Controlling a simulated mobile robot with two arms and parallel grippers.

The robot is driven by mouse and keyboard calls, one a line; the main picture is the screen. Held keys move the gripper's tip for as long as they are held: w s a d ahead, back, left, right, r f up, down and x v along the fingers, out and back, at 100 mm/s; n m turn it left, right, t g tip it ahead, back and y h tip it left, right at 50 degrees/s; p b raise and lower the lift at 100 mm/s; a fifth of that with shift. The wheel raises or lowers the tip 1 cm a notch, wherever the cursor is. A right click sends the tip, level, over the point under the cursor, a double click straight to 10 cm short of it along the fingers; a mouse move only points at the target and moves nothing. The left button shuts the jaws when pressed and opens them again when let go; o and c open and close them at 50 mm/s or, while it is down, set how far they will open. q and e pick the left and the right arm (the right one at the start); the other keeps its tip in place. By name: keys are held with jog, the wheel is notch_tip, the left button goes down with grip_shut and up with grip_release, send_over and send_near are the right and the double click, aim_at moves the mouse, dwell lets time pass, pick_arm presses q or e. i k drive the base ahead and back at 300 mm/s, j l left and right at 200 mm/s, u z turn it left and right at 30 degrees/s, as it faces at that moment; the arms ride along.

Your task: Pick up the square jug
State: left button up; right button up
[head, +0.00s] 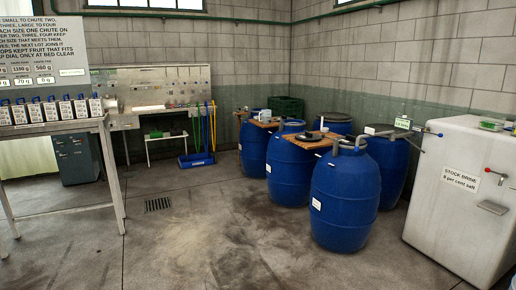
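I cannot pick out a clearly square jug in the head view. A small pale container (264,115) stands on a wooden board on one of the blue barrels near the back, too small to tell its shape. Neither of my grippers is in view.
Several blue barrels (343,205) stand at the centre right, some with wooden boards on top. A white tank (462,190) labelled stock brine stands at right. A metal table (50,128) with a row of small boxes is at left. A drain grate (158,204) lies in open floor.

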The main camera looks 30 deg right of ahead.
aim_at(266, 114)
jog(key=i+l+z, duration=0.4)
jog(key=i, duration=0.65)
jog(key=i+z, duration=0.4)
jog(key=i, duration=3.1)
